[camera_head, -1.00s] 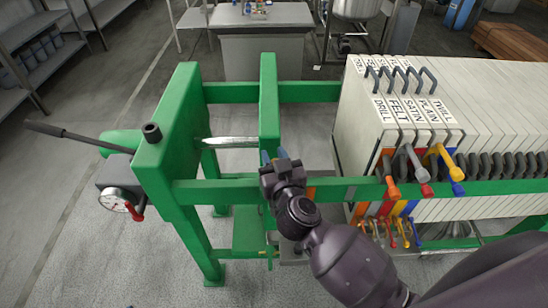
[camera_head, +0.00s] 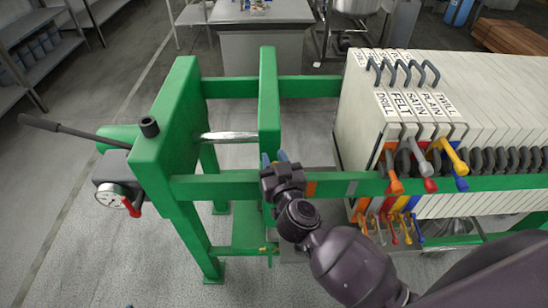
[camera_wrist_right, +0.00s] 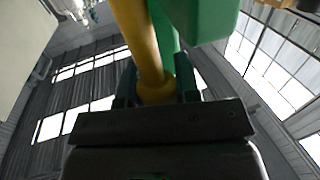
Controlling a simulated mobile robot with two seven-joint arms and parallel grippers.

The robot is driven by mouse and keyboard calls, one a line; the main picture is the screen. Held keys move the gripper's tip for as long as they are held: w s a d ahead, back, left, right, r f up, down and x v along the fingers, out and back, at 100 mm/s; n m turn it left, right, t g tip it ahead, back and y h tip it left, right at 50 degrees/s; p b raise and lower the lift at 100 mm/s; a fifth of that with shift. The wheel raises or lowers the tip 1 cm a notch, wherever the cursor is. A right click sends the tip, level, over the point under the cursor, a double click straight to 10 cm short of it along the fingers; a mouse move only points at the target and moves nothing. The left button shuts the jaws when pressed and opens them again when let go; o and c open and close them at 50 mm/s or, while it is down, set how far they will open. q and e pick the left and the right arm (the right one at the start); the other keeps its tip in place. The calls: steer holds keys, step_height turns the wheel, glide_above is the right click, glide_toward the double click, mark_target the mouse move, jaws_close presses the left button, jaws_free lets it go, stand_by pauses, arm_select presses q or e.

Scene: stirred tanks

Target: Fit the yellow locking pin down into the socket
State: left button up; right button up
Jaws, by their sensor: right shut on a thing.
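My right gripper (camera_head: 274,162) is by the near side of the green moving plate (camera_head: 268,90), above the near green rail. In the right wrist view, the gripper's dark fingers (camera_wrist_right: 156,88) are shut on a yellow rod (camera_wrist_right: 138,40), which I take for the locking pin. The rod rises between the fingers and runs out of the top of the picture. The pin is hidden in the head view. My left gripper is not in view.
A bare steel rod (camera_head: 230,136) joins the end block to the moving plate. A dark lever (camera_head: 65,133) and a gauge (camera_head: 113,195) are at the left. Labelled pale plates (camera_head: 410,105) with coloured handles stand at the right. The gap between the rails is open.

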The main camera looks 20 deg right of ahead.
steer(key=shift+f+b, duration=0.5)
steer(key=shift+f, duration=0.9)
steer(key=o, duration=1)
steer(key=shift+s, duration=0.55)
steer(key=s+p, duration=0.1)
steer(key=s, duration=0.8)
steer(key=shift+s, duration=0.35)
steer(key=shift+a, duration=0.1)
